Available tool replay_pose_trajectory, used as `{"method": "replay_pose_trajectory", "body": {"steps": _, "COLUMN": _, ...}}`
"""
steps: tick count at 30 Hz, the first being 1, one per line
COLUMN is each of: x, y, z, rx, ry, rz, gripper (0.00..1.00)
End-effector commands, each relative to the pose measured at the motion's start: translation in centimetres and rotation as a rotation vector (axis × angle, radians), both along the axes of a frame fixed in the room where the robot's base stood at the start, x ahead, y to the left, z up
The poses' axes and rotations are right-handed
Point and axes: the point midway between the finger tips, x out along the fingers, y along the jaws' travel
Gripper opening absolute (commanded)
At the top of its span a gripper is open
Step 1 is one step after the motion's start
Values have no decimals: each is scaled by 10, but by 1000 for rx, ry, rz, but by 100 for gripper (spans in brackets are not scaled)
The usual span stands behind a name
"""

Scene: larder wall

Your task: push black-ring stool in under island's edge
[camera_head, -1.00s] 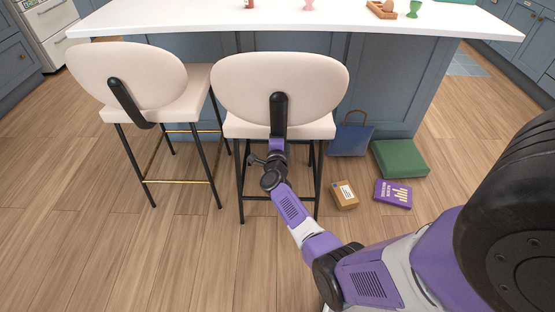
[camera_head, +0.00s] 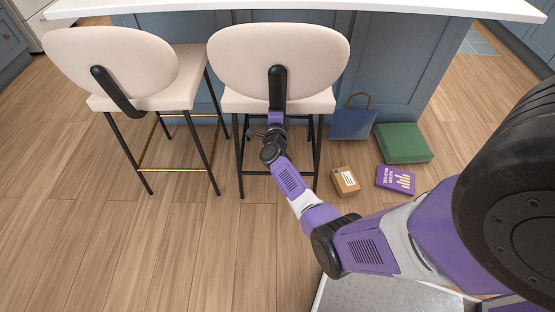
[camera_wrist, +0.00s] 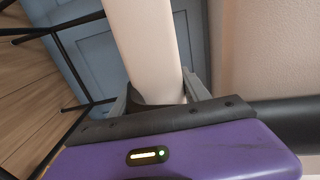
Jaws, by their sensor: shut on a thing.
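The black-ring stool (camera_head: 279,62) is the right one of two cream stools with black legs. It stands upright, its back towards me, the front of its seat at the island. Its dark foot ring is partly hidden by my arm. My gripper (camera_head: 276,122) is at the rear of its seat, below the black back bracket. In the wrist view, the fingers (camera_wrist: 160,92) are shut on the cream seat edge (camera_wrist: 145,45). The island (camera_head: 300,12) has a white top overhanging blue-grey panels. How far the seat reaches under the overhang is hidden by the backrest.
A second cream stool with a brass foot ring (camera_head: 180,170) stands close on the left. Right of the black-ring stool, a blue bag (camera_head: 352,124), a green box (camera_head: 403,143), a small brown box (camera_head: 345,181) and a purple box (camera_head: 396,179) are on the floor.

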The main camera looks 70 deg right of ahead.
Motion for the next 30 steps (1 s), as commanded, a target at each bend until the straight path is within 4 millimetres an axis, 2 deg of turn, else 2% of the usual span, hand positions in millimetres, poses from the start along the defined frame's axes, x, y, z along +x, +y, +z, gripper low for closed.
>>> {"method": "replay_pose_trajectory", "body": {"steps": 1, "x": -5, "y": 1, "z": -9, "rx": 11, "ry": 7, "rz": -4, "gripper": 0}}
{"method": "replay_pose_trajectory", "body": {"steps": 2, "x": -5, "y": 1, "z": -8, "rx": 11, "ry": 7, "rz": -5, "gripper": 0}}
{"method": "replay_pose_trajectory", "body": {"steps": 3, "x": -5, "y": 1, "z": -8, "rx": 10, "ry": 6, "rz": -5, "gripper": 56}}
{"method": "replay_pose_trajectory", "body": {"steps": 6, "x": -5, "y": 1, "z": -7, "rx": 9, "ry": 7, "rz": -4, "gripper": 76}}
{"method": "replay_pose_trajectory", "body": {"steps": 7, "x": -4, "y": 1, "z": -7, "rx": 8, "ry": 7, "rz": -4, "gripper": 80}}
{"method": "replay_pose_trajectory", "body": {"steps": 22, "x": -1, "y": 2, "z": -1, "rx": 0, "ry": 3, "rz": -1, "gripper": 80}}
{"method": "replay_pose_trajectory", "body": {"steps": 30, "x": -12, "y": 30, "z": 3, "rx": 0, "ry": 4, "rz": 1, "gripper": 80}}
